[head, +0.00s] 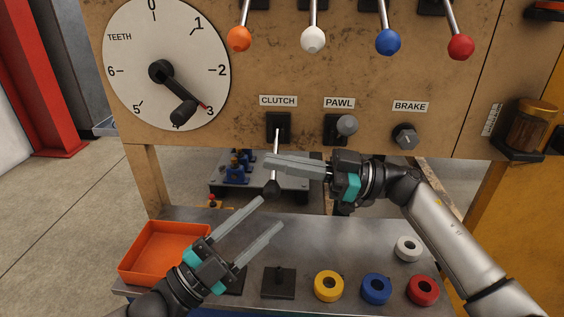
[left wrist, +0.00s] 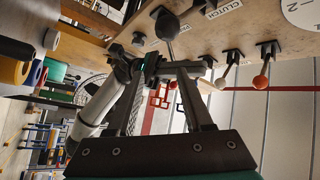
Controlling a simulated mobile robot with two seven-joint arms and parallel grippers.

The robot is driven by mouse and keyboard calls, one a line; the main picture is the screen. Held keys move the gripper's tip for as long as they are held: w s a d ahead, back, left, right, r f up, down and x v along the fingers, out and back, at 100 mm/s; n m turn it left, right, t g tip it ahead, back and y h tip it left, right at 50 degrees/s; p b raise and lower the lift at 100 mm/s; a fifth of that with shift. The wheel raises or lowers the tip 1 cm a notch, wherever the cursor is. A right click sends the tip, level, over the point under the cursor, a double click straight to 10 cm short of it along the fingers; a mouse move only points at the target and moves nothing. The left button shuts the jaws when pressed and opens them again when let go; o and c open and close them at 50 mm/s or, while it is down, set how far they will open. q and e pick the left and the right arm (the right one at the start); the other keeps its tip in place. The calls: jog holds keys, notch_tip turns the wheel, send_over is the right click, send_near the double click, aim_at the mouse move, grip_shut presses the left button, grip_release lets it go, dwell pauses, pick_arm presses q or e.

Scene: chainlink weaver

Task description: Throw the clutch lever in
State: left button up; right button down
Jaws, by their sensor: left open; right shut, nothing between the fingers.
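The clutch lever hangs from its black slot under the CLUTCH label, its pale rod pointing down to a dark knob (head: 271,188).
The pawl knob (head: 347,125) and brake knob (head: 405,137) are right of the clutch. Colored ball levers hang above. An orange tray (head: 160,250) is at the bench's left. Yellow (head: 329,286), blue (head: 376,289), red (head: 422,290) and white (head: 408,249) spools stand at the right.

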pick_arm(q)
jog(key=s+d+f+n+g+y, duration=0.2)
jog(key=s+f+n+y, duration=0.2)
jog(key=s+f+n, duration=0.35)
jog(key=s+d+f+n+g+y, duration=0.3)
jog(key=s+f+n+y, duration=0.15)
jog(key=f+n, duration=0.45)
jog(key=s+a+g+y+p, duration=0.1)
jog(key=a+g+y+p, duration=0.1)
jog(key=a+y, duration=0.3)
jog(key=shift+a+f, duration=0.45)
jog(key=shift+a, duration=1.4)
pick_arm(e)
jog(key=shift+f, duration=0.3)
jog(key=shift+d, duration=0.15)
pick_arm(q)
jog(key=s+a+g+y+p, duration=0.1)
jog(key=s+a+g, duration=0.1)
jog(key=s+a+f+n+g+y+p, duration=0.1)
jog(key=a+p, duration=0.1)
jog(key=shift+s+g, duration=0.35)
jog(key=shift+g, duration=0.05)
pick_arm(e)
jog(key=d+f, duration=0.2)
jog(key=d, duration=1.3)
jog(key=shift+w+f, duration=0.15)
jog(key=shift+f, duration=0.2)
